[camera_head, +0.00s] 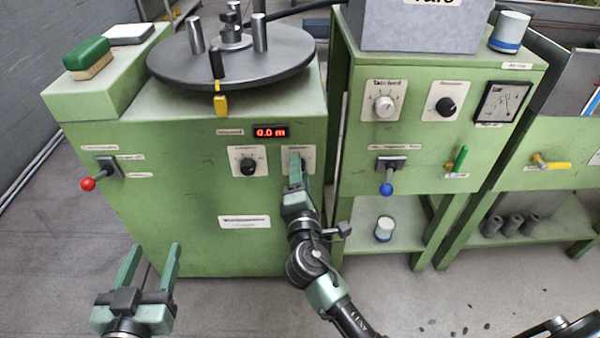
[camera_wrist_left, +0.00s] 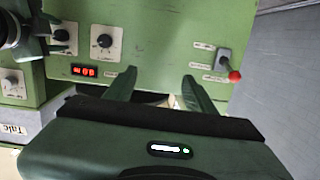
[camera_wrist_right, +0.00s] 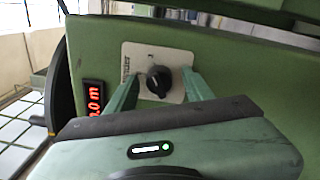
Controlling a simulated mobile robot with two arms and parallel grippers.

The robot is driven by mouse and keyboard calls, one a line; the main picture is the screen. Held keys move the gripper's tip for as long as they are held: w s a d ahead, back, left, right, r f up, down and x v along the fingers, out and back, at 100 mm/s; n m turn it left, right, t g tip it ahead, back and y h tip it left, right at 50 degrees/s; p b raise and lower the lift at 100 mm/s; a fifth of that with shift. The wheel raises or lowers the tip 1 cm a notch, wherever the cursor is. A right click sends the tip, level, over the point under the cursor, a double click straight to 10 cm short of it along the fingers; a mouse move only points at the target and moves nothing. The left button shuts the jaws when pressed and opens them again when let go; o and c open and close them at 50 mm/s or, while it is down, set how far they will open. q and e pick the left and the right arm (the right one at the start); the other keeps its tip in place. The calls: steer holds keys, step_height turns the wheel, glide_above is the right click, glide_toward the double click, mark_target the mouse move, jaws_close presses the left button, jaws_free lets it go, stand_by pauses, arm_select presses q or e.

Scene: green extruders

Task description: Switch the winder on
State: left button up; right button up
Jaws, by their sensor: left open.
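The winder is a green cabinet (camera_head: 150,190) with a dark round turntable (camera_head: 231,50) on top and a red display (camera_head: 270,132) reading 0.0 m. Its right-hand dial plate (camera_head: 309,160) is mostly covered by my right gripper (camera_head: 295,165) in the head view. In the right wrist view, a black knob (camera_wrist_right: 158,80) sits on that plate, between the fingertips of my right gripper (camera_wrist_right: 160,85). The fingers are apart, with gaps beside the knob. The left-hand black knob (camera_head: 248,166) is uncovered. My left gripper (camera_head: 150,265) is open and empty, low in front of the cabinet's left part.
A red-knobbed lever (camera_head: 88,184) sticks out at the cabinet's left. A second green cabinet at right carries dials, a blue-knobbed lever (camera_head: 387,187) and a green handle (camera_head: 459,160). A brush (camera_head: 87,58) lies on the left ledge.

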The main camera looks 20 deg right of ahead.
steer(key=shift+s, duration=0.1)
steer(key=v, duration=0.7)
steer(key=shift+s, duration=0.3)
steer(key=shift+a, duration=0.1)
